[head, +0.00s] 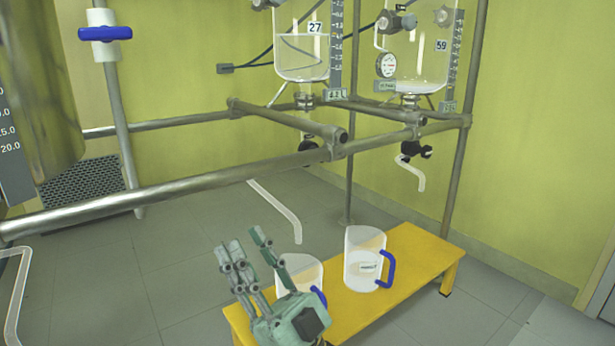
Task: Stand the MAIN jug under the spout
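A clear jug (365,244) with a blue handle stands upright on the yellow bench; its small label is too small to read. A second clear jug (301,266) with a blue handle stands to its left, partly hidden behind my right gripper, and no label shows on it. I cannot tell which is MAIN. A bent pale spout (415,175) hangs below the right reactor, and another spout (278,208) slants down under the middle reactor. My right gripper (247,242) is open, fingers pointing up, and looks empty. My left gripper is not in view.
The yellow bench (418,248) has bare room right of the jugs. A metal pipe frame (180,190) crosses in front, carrying reactor 27 (303,60) and reactor 59 (420,65). A large vessel (40,90) and another spout (15,290) stand at the left edge.

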